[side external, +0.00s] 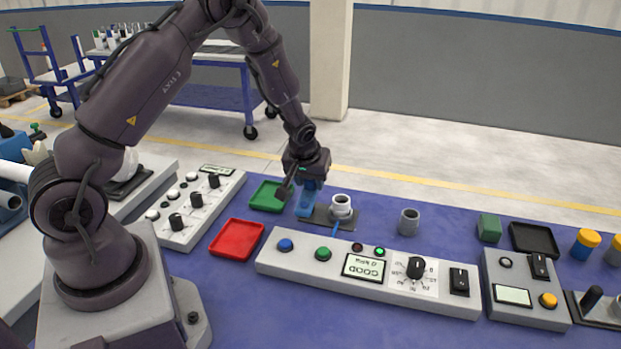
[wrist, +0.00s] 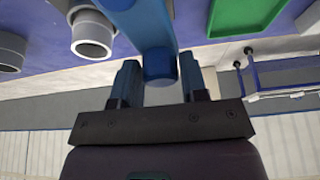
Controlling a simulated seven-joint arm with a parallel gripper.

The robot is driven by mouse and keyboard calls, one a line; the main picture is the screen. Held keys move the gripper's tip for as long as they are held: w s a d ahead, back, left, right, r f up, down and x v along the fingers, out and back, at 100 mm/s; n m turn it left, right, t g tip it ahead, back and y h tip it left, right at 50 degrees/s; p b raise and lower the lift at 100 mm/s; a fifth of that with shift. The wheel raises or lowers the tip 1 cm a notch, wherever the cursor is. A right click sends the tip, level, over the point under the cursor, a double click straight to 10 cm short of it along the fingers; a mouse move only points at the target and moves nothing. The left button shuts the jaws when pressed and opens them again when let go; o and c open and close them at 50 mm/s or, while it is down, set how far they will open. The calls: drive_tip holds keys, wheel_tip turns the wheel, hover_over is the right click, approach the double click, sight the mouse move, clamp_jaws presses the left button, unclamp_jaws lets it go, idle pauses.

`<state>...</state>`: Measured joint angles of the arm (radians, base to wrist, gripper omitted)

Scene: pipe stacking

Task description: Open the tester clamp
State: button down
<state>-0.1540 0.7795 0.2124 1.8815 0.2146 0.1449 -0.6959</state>
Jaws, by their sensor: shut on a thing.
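The tester clamp shows in the side view as a blue handle (side external: 305,207) above a dark plate (side external: 322,217), left of a pale grey pipe piece (side external: 341,206). My gripper (side external: 309,183) is directly above the clamp and points down at it. In the wrist view the blue clamp handle (wrist: 150,35) runs between the two fingers of my gripper (wrist: 161,80), which is shut on it. The pipe piece also shows in the wrist view (wrist: 92,38), apart from the fingers. The lower part of the clamp is partly hidden, and its exact angle is hard to tell.
The tester panel (side external: 372,282), with a display reading GOOD, lies in front of the clamp. A green tray (side external: 267,196) and a red tray (side external: 237,239) lie to the left. A grey pipe piece (side external: 409,222) stands to the right, with clear blue table around it.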

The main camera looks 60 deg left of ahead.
drive_tip(key=shift+s+a+f+m, duration=0.15)
drive_tip(key=shift+m, duration=0.85)
drive_tip(key=shift+h, duration=0.3)
drive_tip(key=c, duration=0.8)
unclamp_jaws()
drive_tip(key=shift+r, duration=0.45)
drive_tip(key=v, duration=1.2)
drive_tip(key=shift+s, duration=0.4)
